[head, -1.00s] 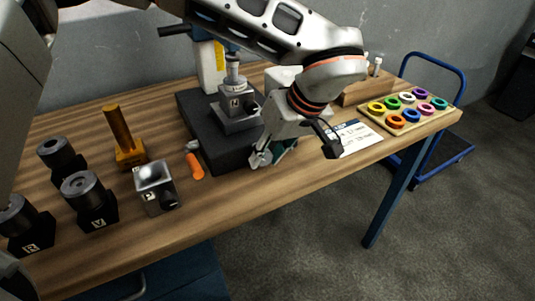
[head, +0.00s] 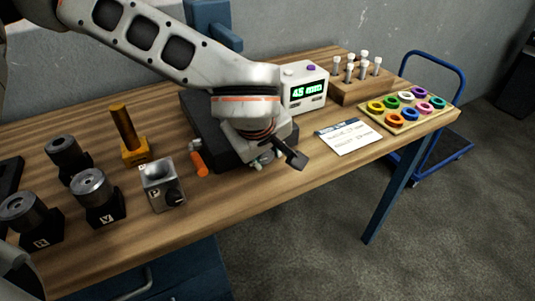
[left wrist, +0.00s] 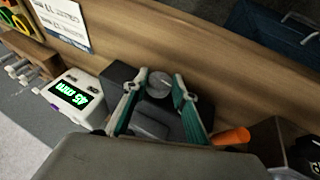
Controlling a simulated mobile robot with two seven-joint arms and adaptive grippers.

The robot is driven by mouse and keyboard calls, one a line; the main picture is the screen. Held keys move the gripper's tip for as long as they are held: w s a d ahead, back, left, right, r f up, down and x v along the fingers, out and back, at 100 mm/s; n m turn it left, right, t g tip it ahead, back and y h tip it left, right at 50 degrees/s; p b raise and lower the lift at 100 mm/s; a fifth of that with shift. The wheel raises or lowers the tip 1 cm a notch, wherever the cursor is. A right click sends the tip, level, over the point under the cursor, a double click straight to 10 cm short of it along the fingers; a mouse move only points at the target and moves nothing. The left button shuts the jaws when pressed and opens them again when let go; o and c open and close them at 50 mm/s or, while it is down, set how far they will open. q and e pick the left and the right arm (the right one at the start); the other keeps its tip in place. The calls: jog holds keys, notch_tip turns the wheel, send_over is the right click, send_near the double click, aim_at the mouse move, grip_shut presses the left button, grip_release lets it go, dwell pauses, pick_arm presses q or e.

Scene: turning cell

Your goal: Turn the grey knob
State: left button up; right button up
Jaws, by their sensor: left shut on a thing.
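The grey knob (left wrist: 160,83) shows in the left wrist view as a round grey top with a light mark, beside a dark block (left wrist: 150,124). My left gripper (left wrist: 158,90) has its teal fingers on either side of the knob and is shut on it. In the head view my left wrist covers the knob and most of the dark base (head: 205,122); only a bit of the fingers shows below the wrist. My right gripper is not in view.
A display box (head: 304,88) reading 45 mm stands behind my wrist. An orange-handled tool (head: 199,164), a grey P block (head: 160,184) and a yellow post (head: 123,128) are left of the base. A card (head: 349,137) and ring tray (head: 407,119) lie right.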

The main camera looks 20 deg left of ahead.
pick_arm(q)
jog(key=shift+f, duration=0.1)
dwell(0.3)
jog(key=o, duration=1.1)
jog(key=v, duration=1.2)
jog(key=shift+s+a+f, duration=0.1)
jog(key=shift+s+a, duration=0.15)
jog(key=shift+a, duration=0.05)
